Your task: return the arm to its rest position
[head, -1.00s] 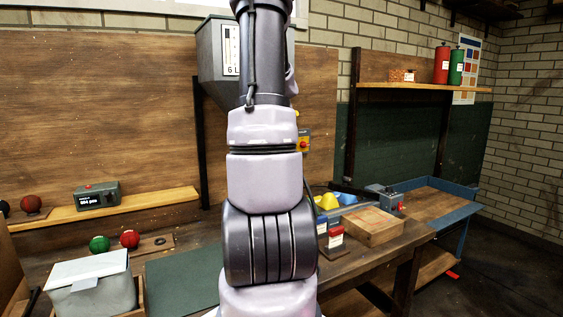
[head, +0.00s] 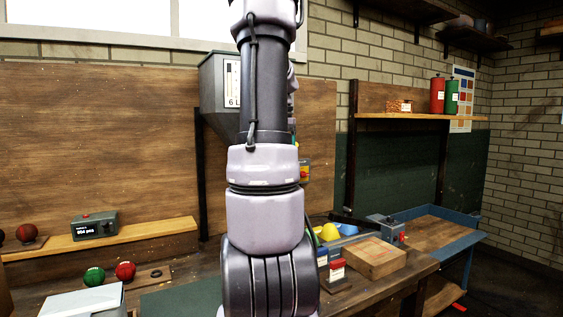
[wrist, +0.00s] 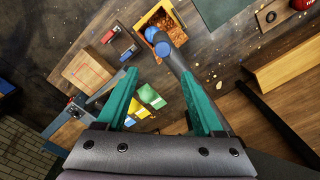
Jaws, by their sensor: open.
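My arm (head: 265,205) rises upright through the middle of the head view, and its upper end leaves the top of the picture. My gripper (wrist: 165,88) shows in the wrist view with two green fingers spread wide apart. Nothing is between the fingertips. It hangs above the workbench (wrist: 215,65), apart from the things on it. The gripper itself is out of the head view.
A green ball (head: 94,276) and a red ball (head: 125,271) rest on the bench at left. A grey hopper (head: 215,90) stands behind my arm. A wooden box (head: 374,257) and a blue-edged table (head: 435,228) are at right.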

